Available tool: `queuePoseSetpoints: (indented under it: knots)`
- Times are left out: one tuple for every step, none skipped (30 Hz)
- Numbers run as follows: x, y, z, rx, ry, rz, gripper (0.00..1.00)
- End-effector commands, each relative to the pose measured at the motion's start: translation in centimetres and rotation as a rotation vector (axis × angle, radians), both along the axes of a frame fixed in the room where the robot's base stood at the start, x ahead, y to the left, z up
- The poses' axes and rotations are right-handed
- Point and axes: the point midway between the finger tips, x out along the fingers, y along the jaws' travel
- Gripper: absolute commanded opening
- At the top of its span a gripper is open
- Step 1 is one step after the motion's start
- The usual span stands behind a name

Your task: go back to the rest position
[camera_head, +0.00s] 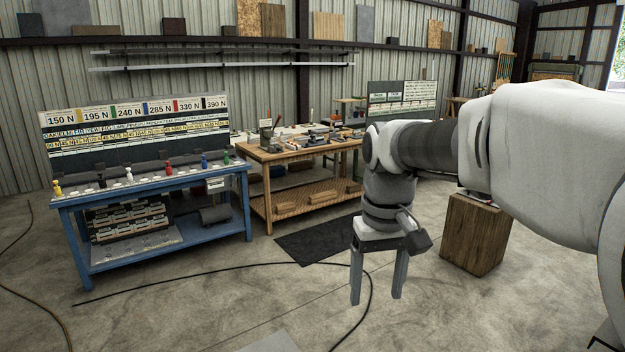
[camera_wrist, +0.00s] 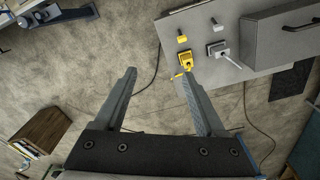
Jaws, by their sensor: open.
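My gripper (camera_head: 377,297) hangs from my arm at the right of the head view, pointing down over the concrete floor. Its two fingers are apart with nothing between them. In the wrist view my gripper (camera_wrist: 158,75) also shows open, with bare floor between the fingers. The fingers touch nothing that I can see.
A blue bench (camera_head: 155,188) with coloured plugs stands left. A wooden workbench (camera_head: 315,150) stands behind, with a dark mat (camera_head: 315,240) before it. A wooden block (camera_head: 475,235) stands right. Cables cross the floor. The wrist view shows a grey panel (camera_wrist: 245,50) with a yellow connector (camera_wrist: 185,60).

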Motion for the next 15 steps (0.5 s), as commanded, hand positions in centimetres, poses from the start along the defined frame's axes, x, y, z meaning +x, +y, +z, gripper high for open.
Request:
queuePoseSetpoints:
  knots:
    - [-1.1, -0.4, 0.1, 0.005, -0.028, -0.012, 0.72]
    - [-1.6, -0.6, 0.2, 0.008, -0.044, -0.018, 0.72]
    - [-2.4, -0.8, 0.3, 0.012, -0.064, -0.026, 0.72]
    - [-2.9, -1.0, 0.3, 0.015, -0.081, -0.032, 0.72]
    - [-3.5, -1.2, 0.3, 0.017, -0.096, -0.038, 0.72]
    - [-4.2, -1.4, 0.3, 0.020, -0.117, -0.046, 0.72]
    - [-4.8, -1.6, 0.2, 0.023, -0.132, -0.052, 0.72]
    - [-5.4, -1.7, 0.2, 0.025, -0.148, -0.058, 0.72]
    - [-6.1, -1.9, 0.1, 0.028, -0.169, -0.065, 0.72]
    - [-6.6, -2.0, 0.0, 0.029, -0.186, -0.071, 0.72]
    - [-7.2, -2.2, -0.1, 0.031, -0.202, -0.076, 0.72]
    - [-7.9, -2.4, -0.3, 0.033, -0.222, -0.084, 0.72]
    - [-8.5, -2.5, -0.4, 0.035, -0.239, -0.090, 0.72]
    - [-9.0, -2.6, -0.6, 0.036, -0.254, -0.096, 0.72]
    - [-9.7, -2.8, -0.8, 0.038, -0.276, -0.105, 0.72]
